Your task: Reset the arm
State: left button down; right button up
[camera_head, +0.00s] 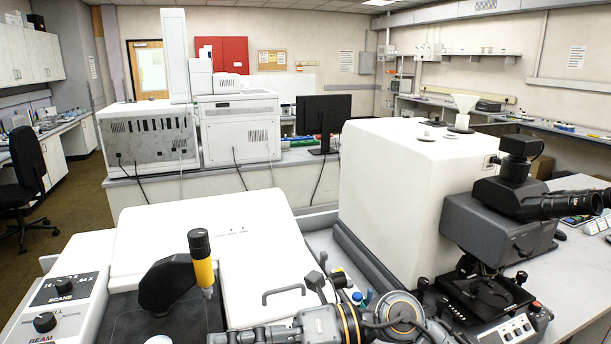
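The infrared microscope fills the foreground. Its white housing (395,195) stands at the right, with a dark grey binocular head (500,215) on its right side. A wide white instrument body (205,235) lies at the left, with a black and yellow upright cylinder (202,258) and a black knob-like part (167,285) in front. One of my arms, with grey links and orange rings, reaches in low at the bottom centre. It appears to be my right arm, its end (262,334) pointing left. The fingertips are not clear at the bottom edge. My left gripper is not in view.
A bench behind carries white instruments (238,128) and a black monitor (322,114). A black chair (27,165) stands at the left, with open floor beside it.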

jog(key=w+d+r+m+t, duration=0.3)
jog(key=w+d+m+t, duration=0.15)
jog(key=m+t, duration=0.6)
jog(key=w+d+r+m+t, duration=0.35)
jog(key=d+m+t, duration=0.25)
jog(key=m+t, duration=0.5)
jog(key=d+f+m+g+h, duration=0.1)
jog(key=d+f+m+h, duration=0.65)
jog(key=f, duration=0.25)
jog(key=d+f+m+g+h, duration=0.2)
jog(key=d+f+m+h, duration=0.5)
jog(key=f+m+h, duration=0.25)
jog(key=s+d+f+m+g, duration=0.2)
jog(key=s+f+g, duration=0.4)
jog(key=s+f, duration=0.5)
jog(key=s+d+f+m+g, duration=0.1)
jog(key=s+d+f+g, duration=0.2)
jog(key=s+f+g, duration=0.75)
jog(key=s+f+t, duration=0.3)
jog(key=f, duration=2.1)
jog(key=s+d+f+g, duration=0.1)
jog(key=s+d+f, duration=0.1)
jog(key=s+f, duration=1.4)
jog(key=shift+s+d+f, duration=0.15)
jog(key=shift+s+d, duration=0.15)
jog(key=shift+d, duration=0.05)
